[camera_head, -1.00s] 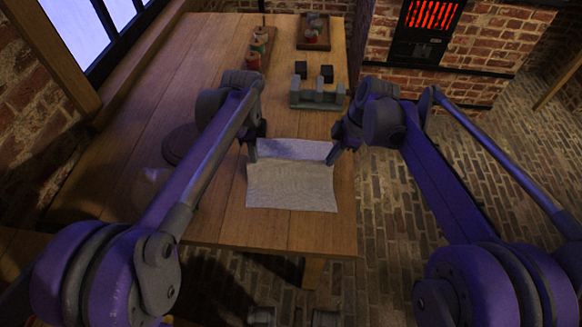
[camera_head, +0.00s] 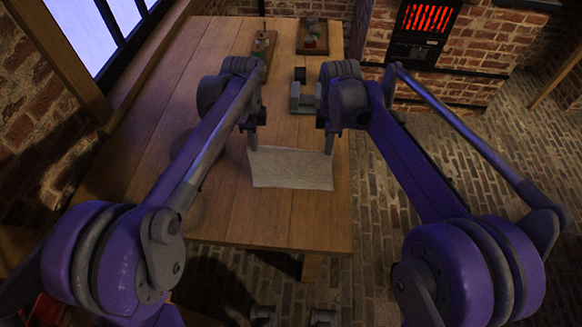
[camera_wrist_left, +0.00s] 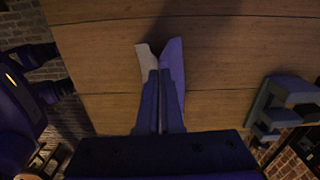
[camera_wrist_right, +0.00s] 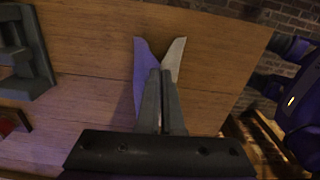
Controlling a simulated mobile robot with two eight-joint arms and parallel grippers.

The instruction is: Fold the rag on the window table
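The rag (camera_head: 292,169) is a pale cloth near the right edge of the wooden window table (camera_head: 240,215). My left gripper (camera_head: 252,147) is at its far left corner and my right gripper (camera_head: 329,150) at its far right corner. In the left wrist view the fingers are close together with rag (camera_wrist_left: 174,62) showing on both sides of them, one side pale and one bluish. The right wrist view shows the same pinch on the rag (camera_wrist_right: 174,58). Both grippers look shut on the rag. Whether its near edge touches the table is unclear.
A grey block-like holder (camera_head: 296,100) stands just beyond the rag, partly hidden by my right arm. The near tabletop is clear.

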